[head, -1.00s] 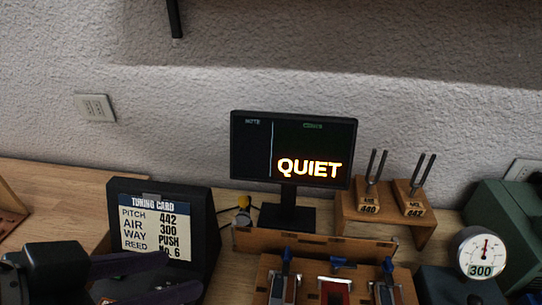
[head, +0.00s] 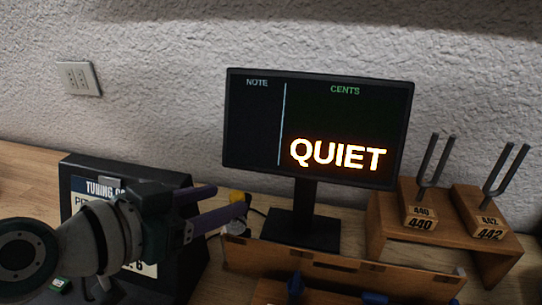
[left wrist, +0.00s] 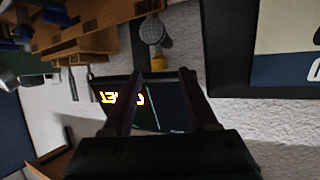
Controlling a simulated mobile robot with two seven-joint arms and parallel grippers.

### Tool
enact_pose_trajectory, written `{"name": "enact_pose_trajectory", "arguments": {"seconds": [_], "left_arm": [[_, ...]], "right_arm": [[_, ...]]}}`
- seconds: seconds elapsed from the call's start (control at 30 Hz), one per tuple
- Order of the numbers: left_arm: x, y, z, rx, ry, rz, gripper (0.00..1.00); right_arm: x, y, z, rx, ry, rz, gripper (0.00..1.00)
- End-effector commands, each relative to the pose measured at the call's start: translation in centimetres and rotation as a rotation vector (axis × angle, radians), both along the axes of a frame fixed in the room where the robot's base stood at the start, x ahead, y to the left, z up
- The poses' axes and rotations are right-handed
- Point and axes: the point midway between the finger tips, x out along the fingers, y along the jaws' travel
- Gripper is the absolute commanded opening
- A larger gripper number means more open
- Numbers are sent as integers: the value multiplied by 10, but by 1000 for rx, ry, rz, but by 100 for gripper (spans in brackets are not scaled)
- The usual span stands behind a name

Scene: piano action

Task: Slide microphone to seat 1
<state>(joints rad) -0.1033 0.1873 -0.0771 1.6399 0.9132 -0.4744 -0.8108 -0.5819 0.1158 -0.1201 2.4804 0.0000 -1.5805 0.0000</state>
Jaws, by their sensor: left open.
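In the left wrist view the microphone (left wrist: 152,30) has a grey mesh head and a yellow part, beyond my fingertips. My left gripper (head: 232,199) is open, with its two purple fingers pointing right towards the microphone. The gripper also shows in the left wrist view (left wrist: 163,74), with nothing seen held between its fingers. I cannot make out a marking for seat 1. My right gripper is not in view.
A monitor (head: 310,130) reading QUIET stands behind. A tuning card stand (head: 80,170) is behind my left arm. Two tuning forks stand on a wooden riser (head: 395,232) at the right.

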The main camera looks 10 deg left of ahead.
Motion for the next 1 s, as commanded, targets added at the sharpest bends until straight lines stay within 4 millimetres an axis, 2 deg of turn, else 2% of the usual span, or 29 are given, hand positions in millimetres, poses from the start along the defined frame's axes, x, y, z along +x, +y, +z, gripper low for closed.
{"name": "enact_pose_trajectory", "arguments": {"seconds": [0.2,0.57,1.0], "left_arm": [[21,-10,-10,-2,-1,-1,59],[24,-11,-11,0,0,-1,58],[24,-11,-11,0,0,-1,8]], "right_arm": [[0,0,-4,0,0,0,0],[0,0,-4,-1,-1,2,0],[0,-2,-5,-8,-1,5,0]]}}
